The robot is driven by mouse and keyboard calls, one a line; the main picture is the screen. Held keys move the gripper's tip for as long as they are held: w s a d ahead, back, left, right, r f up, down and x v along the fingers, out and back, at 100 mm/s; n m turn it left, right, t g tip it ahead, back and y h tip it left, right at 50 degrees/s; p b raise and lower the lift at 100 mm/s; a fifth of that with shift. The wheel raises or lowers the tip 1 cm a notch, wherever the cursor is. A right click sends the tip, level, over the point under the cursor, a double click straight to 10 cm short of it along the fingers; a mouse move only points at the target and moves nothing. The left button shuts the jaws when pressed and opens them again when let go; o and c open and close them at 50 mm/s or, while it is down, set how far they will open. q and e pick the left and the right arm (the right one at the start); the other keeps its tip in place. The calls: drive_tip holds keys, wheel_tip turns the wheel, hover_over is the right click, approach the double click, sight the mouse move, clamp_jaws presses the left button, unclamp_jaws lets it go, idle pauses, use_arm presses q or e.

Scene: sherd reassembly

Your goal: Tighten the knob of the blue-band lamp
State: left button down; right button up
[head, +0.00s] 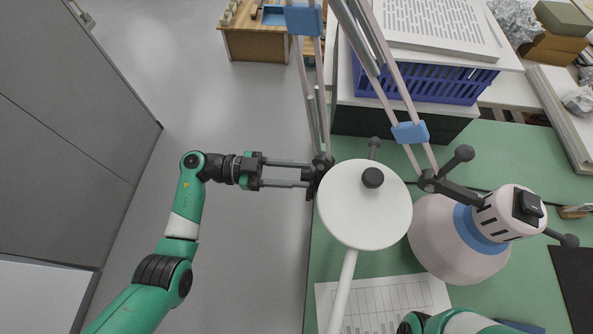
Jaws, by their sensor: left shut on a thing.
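The blue-band lamp (440,237) is on the right, with a pale pink shade and a blue band (477,229) round its neck. Dark ball-ended knobs (460,155) show at its arm joint and beside its head (568,240). My left gripper (312,177) is left of the white disc, shut on a dark knob at the lower end of the left pair of lamp rods (309,88). The jaws and joint hide most of this knob. The disc hides what the joint leads to. My right gripper is not in view; only part of my right arm shows at the bottom.
The white disc (350,218) with a black cap and white stem stands between the left gripper and the blue-band lamp. A printed sheet (405,297) lies on the green bench (480,308). A blue crate (420,86) is behind. Open floor is left.

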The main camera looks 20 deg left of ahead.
use_arm(q)
drive_tip(key=m, duration=0.3)
drive_tip(key=shift+c, duration=2.2)
unclamp_jaws()
drive_tip(key=shift+a+p, duration=0.1)
drive_tip(key=shift+p, duration=0.2)
drive_tip(key=p+v, duration=0.1)
drive_tip(key=v, duration=1)
drive_tip(key=shift+a+p, duration=0.25)
drive_tip(key=shift+p, duration=0.05)
drive_tip(key=shift+s, duration=0.1)
